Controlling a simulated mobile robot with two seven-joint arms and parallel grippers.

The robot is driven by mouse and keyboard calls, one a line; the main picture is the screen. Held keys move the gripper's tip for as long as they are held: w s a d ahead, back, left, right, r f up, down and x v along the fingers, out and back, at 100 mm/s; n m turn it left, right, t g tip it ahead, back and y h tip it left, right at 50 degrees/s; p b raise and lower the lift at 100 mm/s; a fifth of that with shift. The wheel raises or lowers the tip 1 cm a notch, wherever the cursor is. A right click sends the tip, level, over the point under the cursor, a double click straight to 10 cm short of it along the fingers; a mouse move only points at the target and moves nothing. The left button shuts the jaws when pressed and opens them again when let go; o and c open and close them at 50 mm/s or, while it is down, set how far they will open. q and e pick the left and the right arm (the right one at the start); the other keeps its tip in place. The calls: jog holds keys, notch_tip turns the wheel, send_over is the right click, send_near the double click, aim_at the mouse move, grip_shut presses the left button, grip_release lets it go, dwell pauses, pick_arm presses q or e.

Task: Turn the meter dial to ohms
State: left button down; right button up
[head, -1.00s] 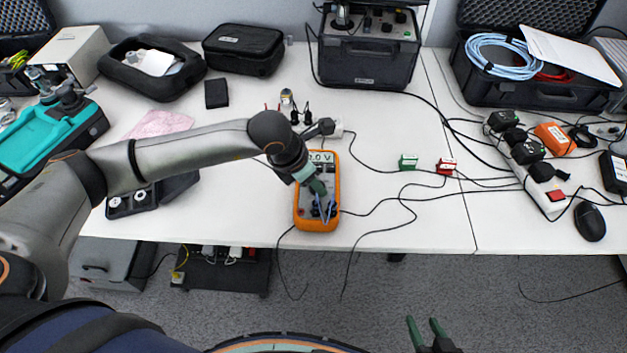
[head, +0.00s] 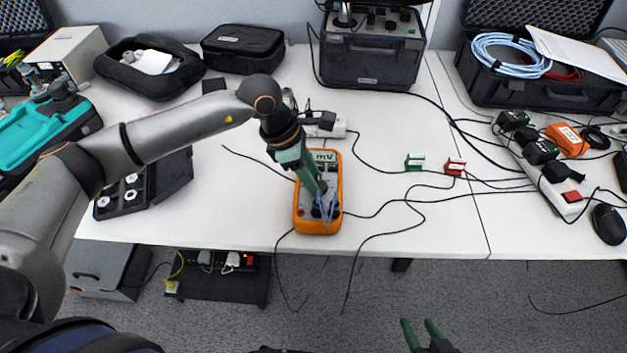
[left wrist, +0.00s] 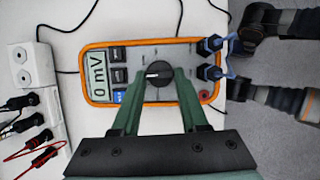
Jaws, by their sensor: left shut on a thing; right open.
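The orange-rimmed meter (head: 302,221) lies on the white table at the middle of the head view. In the left wrist view its orange rim (left wrist: 90,62) and its display (left wrist: 98,77), reading 0 mV, show clearly. My left gripper (head: 321,189) is over the meter's face, its green fingers around the round black dial (left wrist: 158,72). The left wrist view shows the fingertips (left wrist: 160,80) shut on the dial's sides. Blue-handled leads (left wrist: 214,58) are plugged in at one end of the meter. My right gripper (head: 423,333) is open and empty at the bottom of the head view, off the table's front edge.
A white socket strip (head: 330,130) stands behind the meter, with plugs in it. Thin black cables run right of the meter, near a green block (head: 414,162) and a red block (head: 455,166). A black case (head: 370,62) stands at the back.

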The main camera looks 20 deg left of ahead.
dwell(0.4)
pick_arm(q)
jog(key=shift+r, duration=0.1)
jog(key=shift+c, duration=2.1)
grip_release()
jog(key=v, duration=1.2)
jog(key=shift+r, duration=0.25)
